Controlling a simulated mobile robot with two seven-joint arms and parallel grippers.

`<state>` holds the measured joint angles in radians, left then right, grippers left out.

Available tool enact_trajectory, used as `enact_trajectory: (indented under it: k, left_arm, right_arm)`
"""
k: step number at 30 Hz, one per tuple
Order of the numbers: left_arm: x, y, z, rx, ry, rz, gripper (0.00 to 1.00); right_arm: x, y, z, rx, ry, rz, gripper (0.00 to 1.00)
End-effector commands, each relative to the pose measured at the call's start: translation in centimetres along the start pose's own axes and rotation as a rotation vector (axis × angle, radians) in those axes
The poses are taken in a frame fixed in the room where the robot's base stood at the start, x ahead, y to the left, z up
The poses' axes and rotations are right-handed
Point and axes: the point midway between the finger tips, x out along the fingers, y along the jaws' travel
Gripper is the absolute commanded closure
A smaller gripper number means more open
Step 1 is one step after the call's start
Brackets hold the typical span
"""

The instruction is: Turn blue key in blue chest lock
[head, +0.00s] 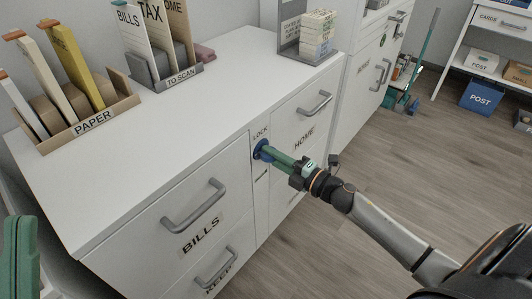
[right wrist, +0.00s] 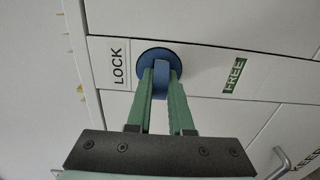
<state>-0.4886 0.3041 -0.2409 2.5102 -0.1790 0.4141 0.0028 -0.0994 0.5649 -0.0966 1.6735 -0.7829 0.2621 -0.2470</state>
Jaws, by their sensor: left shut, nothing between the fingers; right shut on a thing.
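A round blue lock (head: 258,148) sits on a narrow white panel of the drawer unit, under a LOCK label. In the right wrist view the lock (right wrist: 145,56) shows as a blue disc with a blue key (right wrist: 161,76) standing out of its middle. My right gripper (head: 268,153) is shut on the key, its green fingers on either side, right up at the lock. Its fingers partly hide the key and disc. My left gripper (head: 20,228) is at the lower left edge of the head view, shut and empty, away from the lock.
A green FREE label (right wrist: 234,75) is on the panel beyond the lock. Grey drawer handles (head: 195,207) stick out on both sides. On the white top (head: 205,105) are a PAPER holder (head: 92,122), a TO SCAN holder (head: 180,77) and a grey stand (head: 291,28). Open floor lies right.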

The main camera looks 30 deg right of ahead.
Motion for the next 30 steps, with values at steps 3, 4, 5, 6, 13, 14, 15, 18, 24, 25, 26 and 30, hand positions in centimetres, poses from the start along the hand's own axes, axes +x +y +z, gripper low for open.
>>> enact_trajectory:
  k: [3,4,5,6,13,14,15,18,24,25,26,30]
  left_arm:
    - [0.0,0.0,0.0,0.0,-0.001,0.0,1.0]
    - [0.0,0.0,0.0,0.0,-0.001,0.0,1.0]
    - [0.0,0.0,0.0,0.0,-0.001,0.0,1.0]
    - [0.0,0.0,0.0,0.0,-0.001,0.0,1.0]
    - [0.2,-0.1,-0.2,0.0,-0.002,0.0,1.0]
    - [0.3,-0.1,-0.3,0.0,-0.002,0.0,1.0]
    - [0.5,-0.2,-0.5,0.0,-0.002,0.0,1.0]
    - [0.9,-0.4,-0.8,0.0,-0.002,0.001,1.0]
    - [1.5,-0.6,-1.4,0.0,-0.002,0.001,1.0]
    - [1.6,-0.7,-1.4,0.0,-0.002,0.001,1.0]
    - [1.6,-0.7,-1.5,0.0,-0.002,0.001,1.0]
    - [1.6,-0.7,-1.5,0.0,-0.002,0.002,1.0]
  right_arm:
    - [0.0,0.0,0.0,0.0,0.0,0.0,1.0]
    - [0.0,0.0,0.0,0.0,0.0,0.0,1.0]
    - [0.0,0.0,0.0,0.0,0.0,0.0,1.0]
    - [0.0,0.0,0.0,0.0,0.0,0.0,1.0]
    - [0.0,0.1,0.0,0.024,0.0,0.0,1.0]
    - [0.0,0.2,0.0,0.037,-0.001,0.0,1.0]
    - [0.0,0.2,0.0,0.057,-0.001,-0.001,1.0]
    - [0.0,0.2,0.0,0.117,-0.001,-0.001,1.0]
    - [0.1,0.1,0.0,0.224,0.0,-0.002,1.0]
    - [0.1,0.1,0.0,0.235,0.0,-0.002,1.0]
    - [0.1,0.1,0.0,0.244,0.0,-0.002,1.0]
    - [0.1,-0.1,-0.1,0.266,0.001,-0.002,1.0]
